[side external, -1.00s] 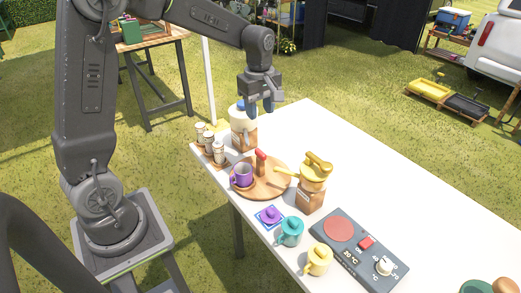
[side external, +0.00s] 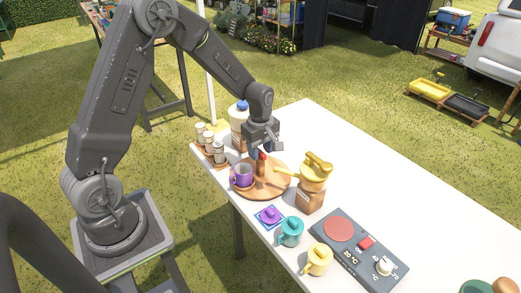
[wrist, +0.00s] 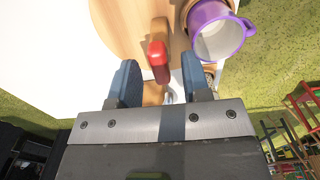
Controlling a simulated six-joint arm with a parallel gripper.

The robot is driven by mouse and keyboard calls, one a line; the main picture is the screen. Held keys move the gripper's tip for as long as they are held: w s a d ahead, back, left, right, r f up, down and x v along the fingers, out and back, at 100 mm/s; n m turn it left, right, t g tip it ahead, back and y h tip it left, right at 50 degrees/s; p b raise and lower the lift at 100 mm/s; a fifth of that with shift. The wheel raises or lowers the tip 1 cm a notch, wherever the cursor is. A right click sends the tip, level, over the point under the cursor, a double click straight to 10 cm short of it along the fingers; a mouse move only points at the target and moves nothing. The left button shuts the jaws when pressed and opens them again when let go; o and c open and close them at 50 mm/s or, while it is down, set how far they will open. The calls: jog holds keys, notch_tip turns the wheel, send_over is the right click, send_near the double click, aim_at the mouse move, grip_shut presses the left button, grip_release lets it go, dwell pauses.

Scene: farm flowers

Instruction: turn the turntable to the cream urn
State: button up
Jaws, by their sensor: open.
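The turntable (side external: 278,182) is a round wooden disc on the white table. An upright handle with a red top (side external: 261,166) stands on it; the handle (wrist: 158,62) also shows in the wrist view. A purple mug (side external: 243,174) sits on the disc's left side, and it shows at the top right of the wrist view (wrist: 217,32). The cream urn (side external: 238,116), with a blue top, stands behind the turntable, partly hidden by my gripper. My gripper (side external: 262,152) is open, just over the handle. In the wrist view, the red top lies between the two blue fingers (wrist: 159,82).
Several jars (side external: 210,145) stand at left. Purple (side external: 269,215), teal (side external: 291,232) and yellow (side external: 319,259) items and a hotplate (side external: 358,250) are in front.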

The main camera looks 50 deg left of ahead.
jog(key=shift+f, duration=0.2)
grip_shut()
dwell(0.3)
